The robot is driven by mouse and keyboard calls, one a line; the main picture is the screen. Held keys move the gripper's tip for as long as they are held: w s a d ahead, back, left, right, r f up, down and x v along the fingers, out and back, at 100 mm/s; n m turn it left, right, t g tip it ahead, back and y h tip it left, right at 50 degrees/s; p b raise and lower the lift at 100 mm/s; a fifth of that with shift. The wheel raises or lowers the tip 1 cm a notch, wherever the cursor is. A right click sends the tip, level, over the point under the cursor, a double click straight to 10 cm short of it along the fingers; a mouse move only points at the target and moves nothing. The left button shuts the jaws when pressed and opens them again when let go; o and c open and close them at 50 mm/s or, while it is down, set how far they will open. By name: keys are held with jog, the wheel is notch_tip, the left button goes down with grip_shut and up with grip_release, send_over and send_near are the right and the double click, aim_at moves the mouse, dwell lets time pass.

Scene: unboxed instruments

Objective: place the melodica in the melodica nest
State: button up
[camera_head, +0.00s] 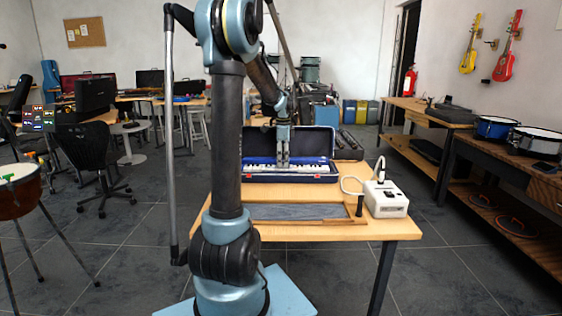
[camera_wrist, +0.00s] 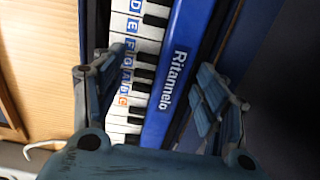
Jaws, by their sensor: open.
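The melodica (camera_head: 311,164) is a long blue keyboard with white and black keys. It appears to lie in the lower half of an open dark-blue case (camera_head: 318,179), which seems to hold the melodica nest. In the wrist view the melodica (camera_wrist: 180,58) shows lettered keys and the word "Ritannelo". My gripper (camera_head: 283,162) is above the melodica. In the wrist view my open gripper (camera_wrist: 155,88) has one finger on each side of it, with visible room at the lettered side. The nest's floor is hidden, so I cannot tell how fully the melodica is seated.
The case lid (camera_head: 312,140) stands up behind. On the wooden table (camera_head: 390,228), a grey strip (camera_head: 300,212) lies in front and a white box with a cable (camera_head: 386,199) stands at the right. The table's front right corner is clear.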

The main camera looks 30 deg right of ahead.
notch_tip(320, 180, up, 12)
dwell(0.5)
dwell(0.5)
